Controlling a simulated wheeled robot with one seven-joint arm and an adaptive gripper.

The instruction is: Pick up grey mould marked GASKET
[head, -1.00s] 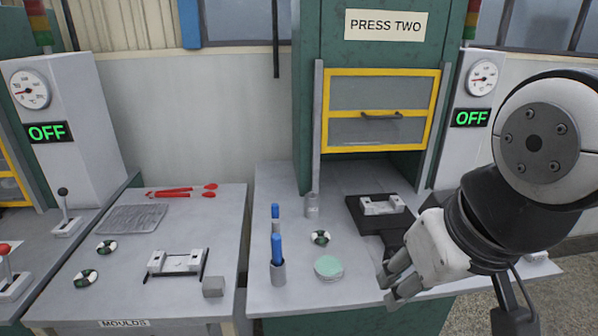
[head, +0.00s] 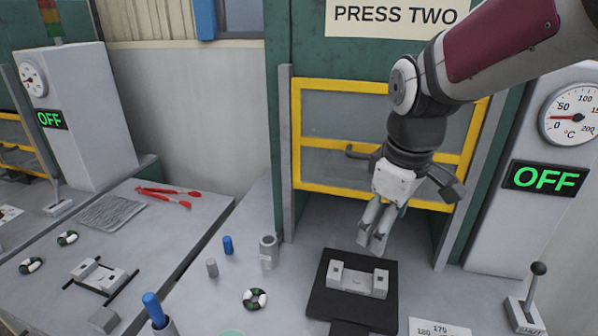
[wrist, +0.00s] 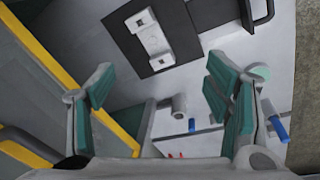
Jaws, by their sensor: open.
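A grey mould (head: 357,282) sits on a black plate (head: 322,300) on the bench under the PRESS TWO sign; it also shows in the wrist view (wrist: 149,38). A second grey mould (head: 98,276) with dark bars lies on the left table. I cannot read GASKET on either one. My gripper (head: 373,250) hangs above and behind the first mould, in front of the yellow-framed guard, empty. In the wrist view its fingers (wrist: 160,75) are spread apart, with the mould beyond them near the top.
The yellow-framed guard (head: 325,180) with its handle is close behind my gripper. A grey cylinder (head: 268,252), a blue-capped marker (head: 155,310) and a black-and-white disc (head: 255,299) stand left of the plate. A lever (head: 532,292) is at right. Red tongs (head: 165,194) lie on the left table.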

